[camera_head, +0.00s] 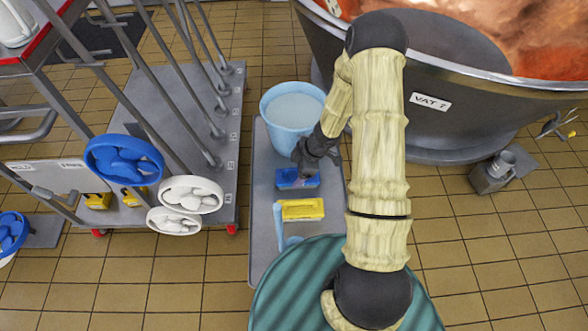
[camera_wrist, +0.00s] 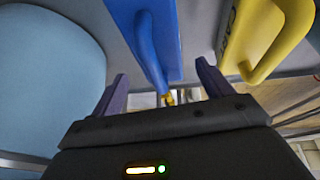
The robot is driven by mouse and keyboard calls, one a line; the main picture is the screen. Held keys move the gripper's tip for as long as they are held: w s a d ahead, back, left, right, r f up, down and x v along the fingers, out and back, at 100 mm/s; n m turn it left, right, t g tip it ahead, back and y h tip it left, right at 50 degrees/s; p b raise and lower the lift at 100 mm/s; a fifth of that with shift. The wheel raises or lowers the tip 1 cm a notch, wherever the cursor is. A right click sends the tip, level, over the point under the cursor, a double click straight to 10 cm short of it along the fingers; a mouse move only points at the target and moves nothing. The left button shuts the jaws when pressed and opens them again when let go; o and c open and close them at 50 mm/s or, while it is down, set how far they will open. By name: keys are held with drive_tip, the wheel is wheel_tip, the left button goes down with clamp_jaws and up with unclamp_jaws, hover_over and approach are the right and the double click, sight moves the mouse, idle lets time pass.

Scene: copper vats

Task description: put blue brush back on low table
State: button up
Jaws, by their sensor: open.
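The blue brush (camera_head: 297,179) is on the grey low table (camera_head: 262,245), between a light blue bucket and a yellow brush. My gripper (camera_head: 308,165) is right above and beside the blue brush, on its bucket side. In the wrist view the blue brush (camera_wrist: 150,42) shows its handle reaching down between the two open fingers of my gripper (camera_wrist: 162,88). The fingers stand apart, with space on both sides of the handle. I cannot tell whether they touch it. The low table (camera_wrist: 203,22) also shows behind the brushes there.
The light blue bucket (camera_head: 291,112) of pale liquid stands close behind my gripper. The yellow brush (camera_head: 301,209) and a light blue long-handled tool (camera_head: 280,225) lie nearer the front. A wheeled rack (camera_head: 190,130) stands left, a vat (camera_head: 430,112) right.

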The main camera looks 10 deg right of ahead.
drive_tip(key=p+v, duration=0.4)
drive_tip(key=v, duration=0.5)
drive_tip(key=shift+r, duration=0.1)
wheel_tip(320, 180, up, 13)
drive_tip(key=d+m+t+h, duration=0.2)
drive_tip(key=m+h, duration=0.2)
drive_tip(key=m, duration=0.3)
drive_tip(key=s+a+r+m, duration=0.2)
drive_tip(key=s+r+m, duration=0.2)
drive_tip(key=s, duration=0.2)
drive_tip(key=s+a+r+m+g, duration=0.1)
drive_tip(key=s+a+r+m, duration=0.2)
drive_tip(key=s+r+m, duration=0.2)
drive_tip(key=shift+s, duration=1.05)
